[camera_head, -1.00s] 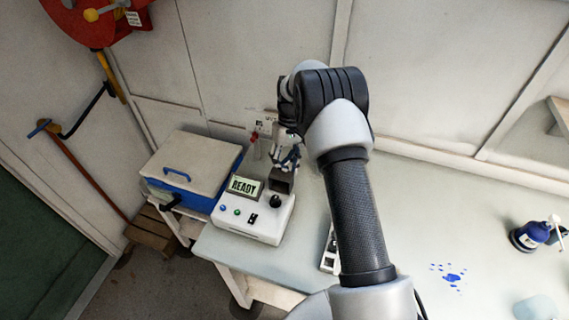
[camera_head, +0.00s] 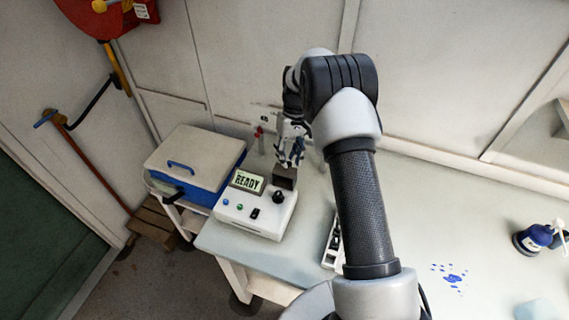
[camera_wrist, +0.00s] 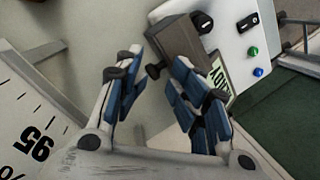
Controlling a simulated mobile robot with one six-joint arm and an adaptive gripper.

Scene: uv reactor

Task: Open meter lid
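The meter (camera_head: 258,214) is a white box with a READY screen, standing on the bench left of my arm. A small dark brown boxy lid (camera_head: 284,177) sits on its back right part and looks shut. In the wrist view, the brown lid (camera_wrist: 181,42) has a dark round knob (camera_wrist: 153,71) sticking out. My gripper (camera_head: 291,163) is just behind and above the lid. In the wrist view, my gripper's (camera_wrist: 160,95) blue-padded fingers are apart, with the knob near the gap between their tips. I cannot tell whether either finger touches it.
A blue box with a pale top (camera_head: 197,160) stands left of the meter. A white strip with dark slots (camera_head: 333,241) lies partly behind my arm. The wall is close behind.

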